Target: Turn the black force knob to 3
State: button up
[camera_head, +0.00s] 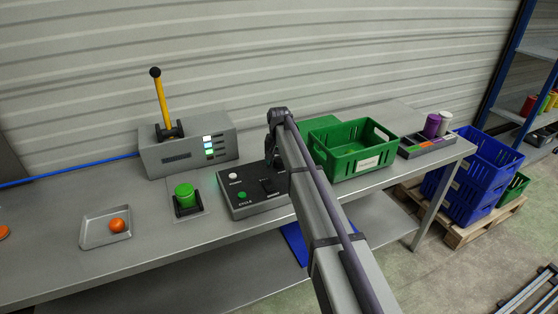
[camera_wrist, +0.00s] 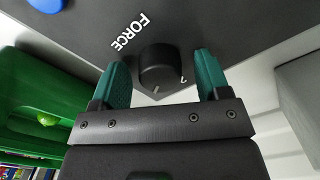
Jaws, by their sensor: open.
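The black force knob (camera_head: 268,185) may be the dark shape on the control panel (camera_head: 240,208) in the head view, but my arm covers part of the panel there, so I cannot tell. In the wrist view the round black knob (camera_wrist: 158,62) sits on the dark panel beside the white word FORCE. A short pale mark shows on its near side, and a partly hidden digit, perhaps 2, is at its right. My gripper (camera_wrist: 162,72) is open, with one teal finger on each side of the knob. Gaps show between the fingers and the knob.
A green crate (camera_head: 372,157) stands right of the panel, and also shows at left in the wrist view (camera_wrist: 35,110). A grey box with a yellow lever (camera_head: 161,103) stands behind.

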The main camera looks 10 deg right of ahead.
aim_at(279, 159)
jog(key=shift+r, duration=0.1)
notch_tip(279, 159, up, 11)
jog(key=p, duration=1.1)
jog(key=shift+f, duration=0.2)
jog(key=s+n, duration=0.3)
jog(key=s, duration=3.4)
jog(key=shift+s+n, duration=0.2)
jog(key=shift+n, duration=0.1)
